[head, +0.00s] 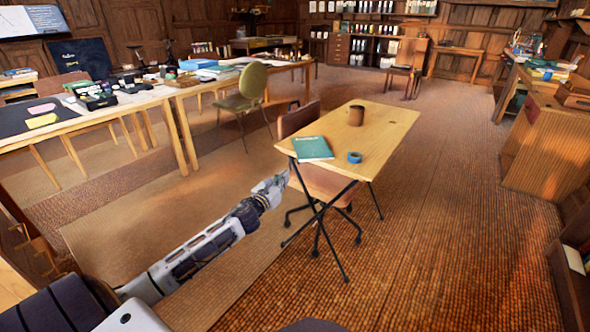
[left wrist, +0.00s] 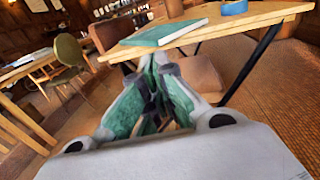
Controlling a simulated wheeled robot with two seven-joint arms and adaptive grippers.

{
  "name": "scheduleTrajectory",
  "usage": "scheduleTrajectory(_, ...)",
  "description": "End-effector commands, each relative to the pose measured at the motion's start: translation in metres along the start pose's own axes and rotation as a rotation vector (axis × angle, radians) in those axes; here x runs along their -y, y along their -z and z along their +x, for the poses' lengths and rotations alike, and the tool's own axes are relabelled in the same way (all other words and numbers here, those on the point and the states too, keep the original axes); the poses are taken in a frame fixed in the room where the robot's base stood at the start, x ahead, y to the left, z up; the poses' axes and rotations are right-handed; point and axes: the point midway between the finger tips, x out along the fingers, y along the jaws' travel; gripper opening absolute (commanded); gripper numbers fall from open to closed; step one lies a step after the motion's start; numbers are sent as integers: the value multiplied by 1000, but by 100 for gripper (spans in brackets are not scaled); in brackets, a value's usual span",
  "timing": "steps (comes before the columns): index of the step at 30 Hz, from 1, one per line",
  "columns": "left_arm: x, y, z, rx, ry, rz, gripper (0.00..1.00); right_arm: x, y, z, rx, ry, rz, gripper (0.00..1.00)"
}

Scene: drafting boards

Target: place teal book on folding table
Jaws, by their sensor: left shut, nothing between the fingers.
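The teal book (head: 312,148) lies flat on the folding table (head: 380,133), near its left front edge. In the left wrist view the book (left wrist: 165,33) lies at the edge of the tabletop (left wrist: 250,17), beyond the fingers. My left gripper (head: 284,179) is shut and empty, a little below and to the left of the book, apart from it. In the left wrist view the fingers (left wrist: 157,85) have green inner pads. My right gripper is not in view.
A brown cup (head: 356,116) and a roll of blue tape (head: 354,158) stand on the folding table. A chair (head: 300,120) is tucked against its left side. A long cluttered table (head: 180,92) stands at left. Carpet at right is clear.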

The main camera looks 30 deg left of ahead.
Motion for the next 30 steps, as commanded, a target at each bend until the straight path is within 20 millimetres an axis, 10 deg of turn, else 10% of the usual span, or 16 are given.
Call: scheduleTrajectory(30, 0, 1, 61, 0, -1, 0, 0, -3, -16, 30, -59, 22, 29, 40)
